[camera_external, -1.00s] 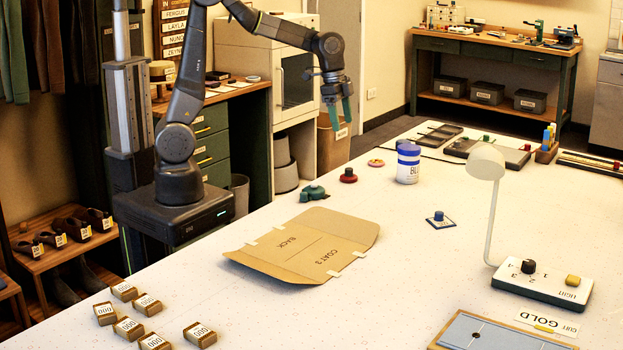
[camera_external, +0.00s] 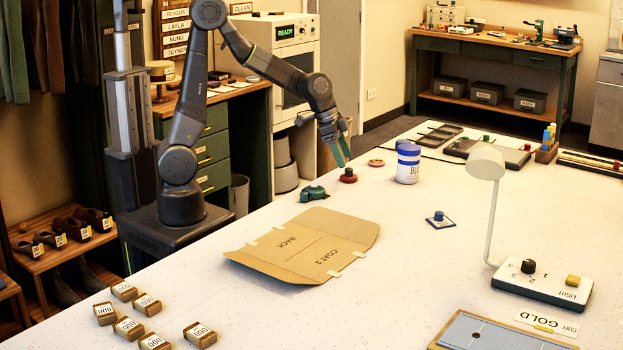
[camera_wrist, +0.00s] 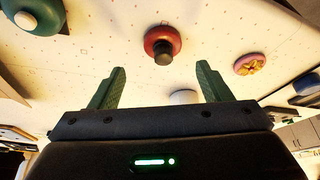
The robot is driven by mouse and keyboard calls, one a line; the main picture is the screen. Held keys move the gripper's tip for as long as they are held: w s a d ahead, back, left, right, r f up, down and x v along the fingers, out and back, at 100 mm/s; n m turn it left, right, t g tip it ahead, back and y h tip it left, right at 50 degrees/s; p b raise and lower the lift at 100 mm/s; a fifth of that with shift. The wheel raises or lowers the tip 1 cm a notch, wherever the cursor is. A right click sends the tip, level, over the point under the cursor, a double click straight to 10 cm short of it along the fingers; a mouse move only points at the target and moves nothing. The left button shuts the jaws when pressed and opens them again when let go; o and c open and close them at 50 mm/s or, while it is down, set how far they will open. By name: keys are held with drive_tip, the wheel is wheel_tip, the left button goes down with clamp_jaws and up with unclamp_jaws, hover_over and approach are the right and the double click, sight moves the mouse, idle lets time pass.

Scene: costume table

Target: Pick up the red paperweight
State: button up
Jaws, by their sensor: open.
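The red paperweight (camera_external: 348,176) is a low round red disc with a dark knob, standing upright on the white table near its far left edge. In the wrist view the red paperweight (camera_wrist: 162,42) lies ahead of the fingertips, centred between them. My gripper (camera_external: 340,152) is just above and slightly left of it in the external view, tilted downward. In the wrist view my gripper (camera_wrist: 160,80) has its two green fingers spread wide with nothing between them. The fingers appear apart from the paperweight.
A green paperweight-like object (camera_external: 313,192) stands close by on the left. A pink round item (camera_external: 376,163) and a blue-and-white tub (camera_external: 408,163) stand to the right. A brown card pattern (camera_external: 306,245) lies flat in front.

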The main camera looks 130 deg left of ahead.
sight(349, 169)
drive_tip(key=shift+a+p+x, duration=0.1)
drive_tip(key=shift+p+x, duration=0.1)
drive_tip(key=shift+x, duration=1.15)
drive_tip(key=shift+a+p+x, duration=0.15)
drive_tip(key=shift+x, duration=1.25)
drive_tip(key=shift+s, duration=0.1)
drive_tip(key=shift+c, duration=0.2)
drive_tip(key=c, duration=1.2)
drive_tip(key=shift+r, duration=0.1)
